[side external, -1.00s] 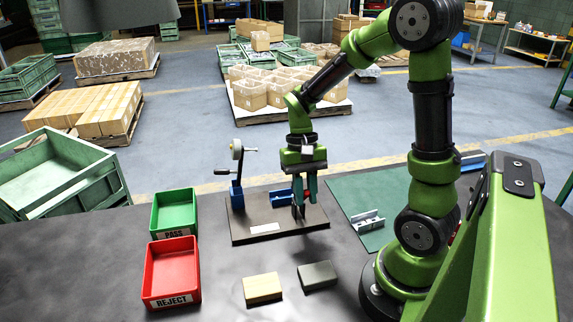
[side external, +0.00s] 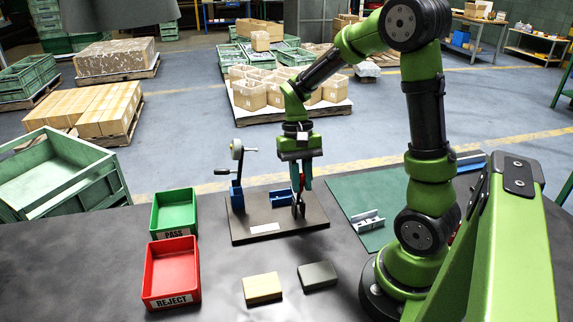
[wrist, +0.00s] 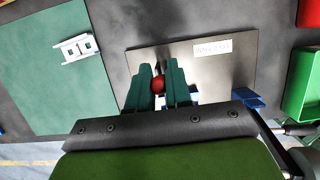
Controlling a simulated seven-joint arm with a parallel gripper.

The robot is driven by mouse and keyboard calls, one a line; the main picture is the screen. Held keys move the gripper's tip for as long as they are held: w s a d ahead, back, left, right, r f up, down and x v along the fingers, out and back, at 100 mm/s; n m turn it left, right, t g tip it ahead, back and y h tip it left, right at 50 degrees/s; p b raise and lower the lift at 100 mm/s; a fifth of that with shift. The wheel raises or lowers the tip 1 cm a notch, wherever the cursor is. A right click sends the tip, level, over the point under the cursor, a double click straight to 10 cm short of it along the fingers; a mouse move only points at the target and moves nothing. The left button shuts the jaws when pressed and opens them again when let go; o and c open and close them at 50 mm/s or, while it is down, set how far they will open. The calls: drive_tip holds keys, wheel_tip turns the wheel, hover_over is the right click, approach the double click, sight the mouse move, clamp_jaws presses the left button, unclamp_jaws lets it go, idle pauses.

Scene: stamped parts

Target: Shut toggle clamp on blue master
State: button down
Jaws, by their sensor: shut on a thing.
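My gripper (side external: 301,186) is above the right part of the dark fixture plate (side external: 245,236). In the wrist view its two green fingers (wrist: 159,68) are shut on the red knob (wrist: 158,84) of the toggle clamp. The dark metal of the clamp (side external: 298,211) stands below the fingers at the plate's right side. The blue master (side external: 281,197) sits on the plate just behind and left of the clamp. The fingers hide much of the clamp in the wrist view, so whether its arm presses on the master cannot be told.
A dial gauge on a blue stand (side external: 237,194) rises at the plate's left. Green PASS (side external: 173,228) and red REJECT (side external: 172,290) trays stand further left. Two blocks (side external: 262,288) (side external: 317,275) lie in front. A grey part (side external: 368,220) lies on the green mat (side external: 350,192).

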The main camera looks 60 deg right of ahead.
drive_tip(key=shift+w+d, duration=0.15)
drive_tip(key=shift+d, duration=0.05)
drive_tip(key=shift+w+d+r, duration=0.25)
drive_tip(key=shift+w+d, duration=0.6)
drive_tip(key=c, duration=1.2)
unclamp_jaws()
drive_tip(key=shift+o, duration=0.2)
drive_tip(key=shift+a, duration=0.1)
drive_tip(key=shift+r, duration=0.1)
wheel_tip(320, 180, up, 8)
